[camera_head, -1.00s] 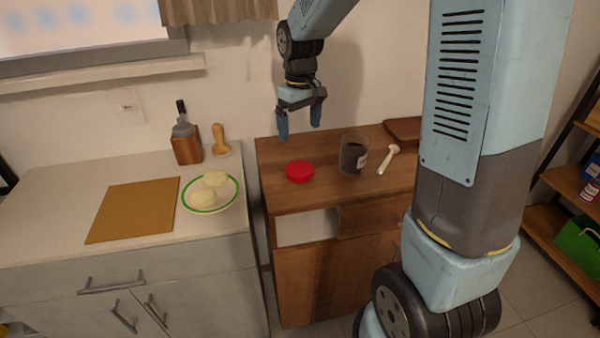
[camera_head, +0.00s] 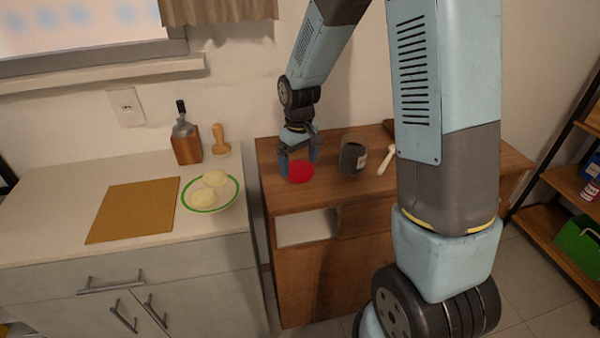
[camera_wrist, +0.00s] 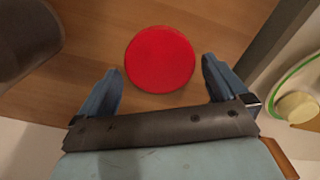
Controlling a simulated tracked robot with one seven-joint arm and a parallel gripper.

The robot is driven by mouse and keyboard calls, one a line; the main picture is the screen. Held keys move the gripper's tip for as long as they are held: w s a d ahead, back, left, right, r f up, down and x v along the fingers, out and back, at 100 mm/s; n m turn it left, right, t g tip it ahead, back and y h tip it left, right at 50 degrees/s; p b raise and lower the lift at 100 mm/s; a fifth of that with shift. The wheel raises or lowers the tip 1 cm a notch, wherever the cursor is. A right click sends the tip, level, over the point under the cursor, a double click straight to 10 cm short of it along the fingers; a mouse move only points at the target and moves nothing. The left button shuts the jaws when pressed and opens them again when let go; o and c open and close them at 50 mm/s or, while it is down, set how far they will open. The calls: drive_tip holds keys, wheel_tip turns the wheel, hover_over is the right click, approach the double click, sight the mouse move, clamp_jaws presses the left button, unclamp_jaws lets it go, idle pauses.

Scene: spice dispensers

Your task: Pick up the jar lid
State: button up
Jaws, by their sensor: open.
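The red jar lid (camera_head: 301,172) lies on the wooden cabinet top, near its left front edge. In the wrist view the round red lid (camera_wrist: 160,59) shows just beyond and between my fingertips. My gripper (camera_head: 299,165) is low over the lid, with a finger to each side of it. In the wrist view my gripper (camera_wrist: 163,80) is open, with wood showing between each finger and the lid. Whether a finger touches the lid or the wood cannot be told. The dark glass jar (camera_head: 353,156) stands to the right of the lid; part of a dark jar (camera_wrist: 25,40) shows in the wrist view.
A white spoon-like utensil (camera_head: 386,160) lies right of the jar on the wooden cabinet top (camera_head: 335,188). Left, across a narrow gap, the white counter (camera_head: 70,190) holds a green-rimmed plate (camera_head: 234,192), a cutting board (camera_head: 133,210), a utensil block (camera_head: 187,149) and a wooden pestle-like tool (camera_head: 220,142).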

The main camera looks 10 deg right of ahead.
drive_tip(key=shift+f, duration=1.2)
drive_tip(key=shift+c, duration=0.3)
drive_tip(key=c, duration=0.7)
